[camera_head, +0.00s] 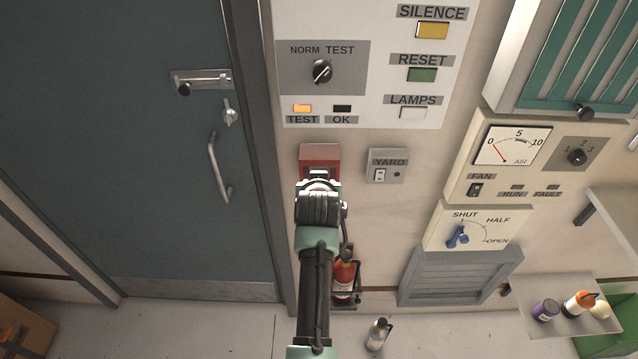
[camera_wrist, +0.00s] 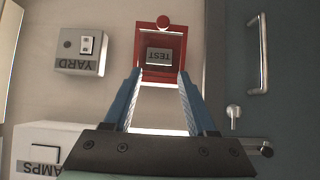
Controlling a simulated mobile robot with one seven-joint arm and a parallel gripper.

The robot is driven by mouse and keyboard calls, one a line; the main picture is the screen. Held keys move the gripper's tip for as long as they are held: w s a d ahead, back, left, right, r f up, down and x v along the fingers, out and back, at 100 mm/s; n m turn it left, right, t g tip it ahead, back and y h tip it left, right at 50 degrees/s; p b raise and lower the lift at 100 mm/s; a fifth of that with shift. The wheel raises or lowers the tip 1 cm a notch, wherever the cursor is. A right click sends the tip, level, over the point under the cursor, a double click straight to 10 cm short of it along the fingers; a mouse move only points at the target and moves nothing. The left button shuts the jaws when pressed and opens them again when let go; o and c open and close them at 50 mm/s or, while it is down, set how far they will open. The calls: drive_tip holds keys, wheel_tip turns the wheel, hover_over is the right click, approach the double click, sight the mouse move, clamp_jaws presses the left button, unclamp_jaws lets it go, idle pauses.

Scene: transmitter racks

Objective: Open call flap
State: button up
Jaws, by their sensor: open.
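The red call box (camera_head: 320,152) is on the wall between the blue door and the YARD switch. My arm covers its lower part in the head view.
The YARD switch box (camera_head: 387,168) is close on the right. The TEST/RESET panel (camera_head: 380,60) is above. The door (camera_head: 130,130) with its handle (camera_head: 218,168) is on the left. A fire extinguisher (camera_head: 344,278) stands low by my arm.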

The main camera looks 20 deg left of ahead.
drive_tip(key=b+v, duration=0.3)
drive_tip(key=v, duration=1)
idle(0.6)
